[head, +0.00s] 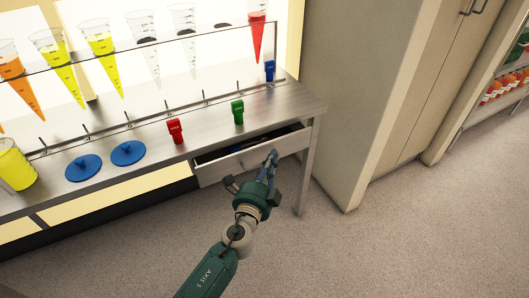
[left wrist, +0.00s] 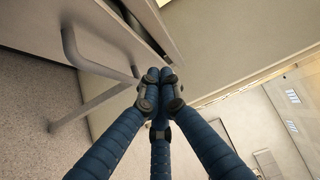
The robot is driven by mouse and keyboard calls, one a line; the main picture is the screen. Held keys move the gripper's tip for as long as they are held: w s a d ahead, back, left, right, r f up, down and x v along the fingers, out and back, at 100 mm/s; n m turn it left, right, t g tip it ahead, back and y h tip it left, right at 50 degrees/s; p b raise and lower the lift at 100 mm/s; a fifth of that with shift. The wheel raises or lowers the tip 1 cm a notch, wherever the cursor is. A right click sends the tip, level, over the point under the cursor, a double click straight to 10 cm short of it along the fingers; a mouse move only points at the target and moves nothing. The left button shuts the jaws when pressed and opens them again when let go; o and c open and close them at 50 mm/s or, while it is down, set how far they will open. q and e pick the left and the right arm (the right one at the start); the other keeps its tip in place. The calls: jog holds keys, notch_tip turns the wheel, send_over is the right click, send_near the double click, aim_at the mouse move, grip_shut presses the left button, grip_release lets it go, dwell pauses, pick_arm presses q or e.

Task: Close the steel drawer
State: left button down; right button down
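The steel drawer (head: 218,172) under the right end of the steel counter is partly open, and its dark inside shows above the front panel. In the left wrist view the drawer front (left wrist: 112,38) and its bar handle (left wrist: 70,45) are at the upper left. My left gripper (head: 272,157) is at the right part of the drawer front. Its blue fingers are drawn together at the tips (left wrist: 159,76), with nothing seen between them. The tips are close to the drawer front, beside the handle's end; I cannot tell if they touch. My right gripper is not in view.
The counter (head: 290,103) holds red (head: 175,131) and green (head: 237,111) clips, blue discs (head: 128,153) and a rack of coloured cones. A counter leg (head: 305,185) stands right of the drawer. A beige cabinet (head: 345,100) stands further right. The floor in front is clear.

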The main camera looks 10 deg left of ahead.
aim_at(260, 148)
pick_arm(q)
jog(key=shift+w+a, duration=1.2)
jog(key=shift+w, duration=0.15)
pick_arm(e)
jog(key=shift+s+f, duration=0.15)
